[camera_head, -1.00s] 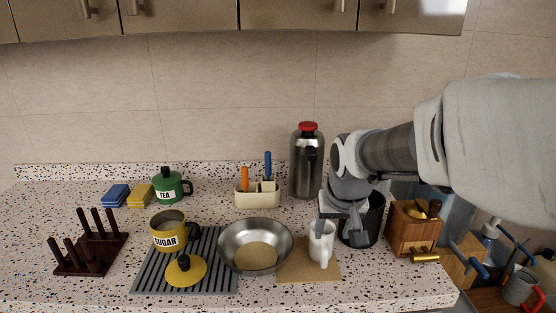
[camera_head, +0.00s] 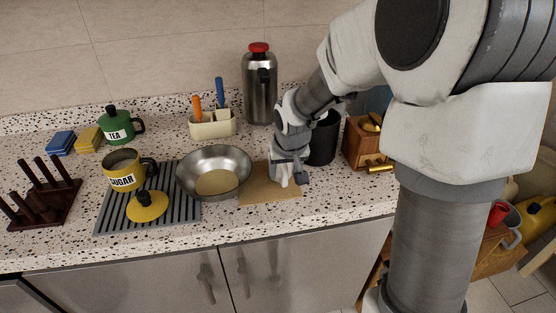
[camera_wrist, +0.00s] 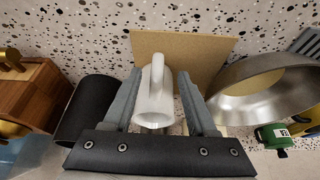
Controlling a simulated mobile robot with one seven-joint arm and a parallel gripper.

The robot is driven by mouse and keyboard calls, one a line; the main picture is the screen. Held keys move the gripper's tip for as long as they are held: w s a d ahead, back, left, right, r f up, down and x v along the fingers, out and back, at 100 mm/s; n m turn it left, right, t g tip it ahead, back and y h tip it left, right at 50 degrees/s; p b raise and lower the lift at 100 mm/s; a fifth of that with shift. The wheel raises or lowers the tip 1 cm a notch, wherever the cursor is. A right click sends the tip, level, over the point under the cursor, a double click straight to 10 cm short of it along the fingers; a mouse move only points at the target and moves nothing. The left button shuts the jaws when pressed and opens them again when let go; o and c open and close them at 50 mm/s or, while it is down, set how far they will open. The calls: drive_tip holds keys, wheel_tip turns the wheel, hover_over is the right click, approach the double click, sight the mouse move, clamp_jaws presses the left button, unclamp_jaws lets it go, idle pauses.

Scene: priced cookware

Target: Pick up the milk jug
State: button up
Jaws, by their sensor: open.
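The milk jug appears to be the white jug with a handle (camera_wrist: 153,106), standing on a tan board (camera_head: 262,193). My gripper (camera_wrist: 159,84) is open, with one grey finger on each side of the jug in the wrist view. The jug's handle points toward the top of that view, between the fingers. Whether the fingers touch the jug cannot be told. In the head view my gripper (camera_head: 287,168) comes down over the jug (camera_head: 281,178) and hides much of it.
A steel pan (camera_head: 214,172) stands close left of the board. A black canister (camera_head: 323,140) and a wooden box (camera_head: 361,145) stand to the right. Behind are a steel flask (camera_head: 259,90) and a cream utensil holder (camera_head: 212,126). The counter's front edge is near.

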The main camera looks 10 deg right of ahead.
drive_tip(key=x, duration=0.4)
drive_tip(key=shift+w+d+f+b, duration=0.1)
drive_tip(key=shift+d+f+b, duration=0.05)
drive_tip(key=shift+f+b, duration=0.2)
clamp_jaws()
drive_tip(key=shift+r, duration=0.1)
idle(1.0)
